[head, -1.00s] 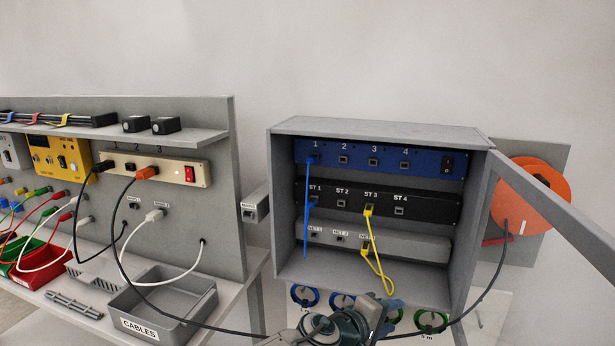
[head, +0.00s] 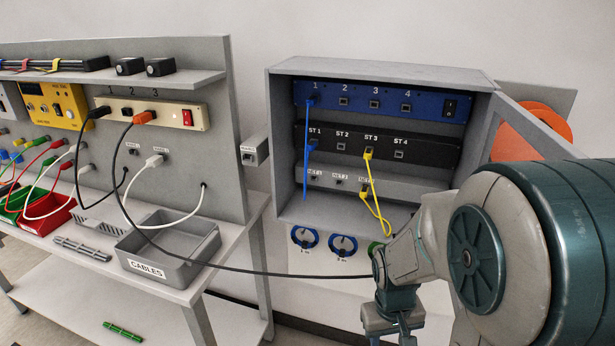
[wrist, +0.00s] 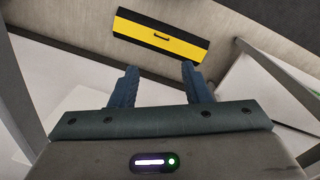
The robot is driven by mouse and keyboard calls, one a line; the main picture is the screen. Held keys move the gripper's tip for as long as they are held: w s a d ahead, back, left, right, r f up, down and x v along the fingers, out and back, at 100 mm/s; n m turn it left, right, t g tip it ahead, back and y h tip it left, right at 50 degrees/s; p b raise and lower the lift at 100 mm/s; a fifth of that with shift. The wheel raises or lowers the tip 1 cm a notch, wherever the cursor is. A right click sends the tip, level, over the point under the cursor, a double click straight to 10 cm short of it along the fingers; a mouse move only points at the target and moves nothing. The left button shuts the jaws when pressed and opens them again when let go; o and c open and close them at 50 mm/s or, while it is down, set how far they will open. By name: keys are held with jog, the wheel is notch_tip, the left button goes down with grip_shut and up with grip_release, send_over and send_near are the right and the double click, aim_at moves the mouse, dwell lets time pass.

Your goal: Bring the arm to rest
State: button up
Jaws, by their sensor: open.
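My arm (head: 500,250) fills the lower right of the head view. My gripper (head: 395,325) hangs from it, pointing down, in front of the wall below the cabinet. Its tips are cut off or hard to make out there. In the wrist view the two blue fingers of my gripper (wrist: 160,82) stand apart with nothing between them. My arm hides the cabinet's lower right corner and part of the orange reel (head: 540,115).
The open grey cabinet (head: 380,68) holds blue and yellow cables. The workbench (head: 232,235) with a grey cable tray (head: 205,245) stands left. A black cable (head: 290,273) runs from the bench behind my arm. A yellow-and-black panel (wrist: 160,38) shows in the wrist view.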

jog(key=s+r+t, duration=0.1)
jog(key=s+r, duration=0.2)
jog(key=r, duration=0.3)
jog(key=s+a+r+m+t+y, duration=0.1)
jog(key=s+r+t, duration=0.1)
jog(key=r, duration=0.5)
jog(key=shift+s+a+r, duration=0.25)
jog(key=shift+s+r, duration=0.05)
jog(key=shift+s, duration=0.4)
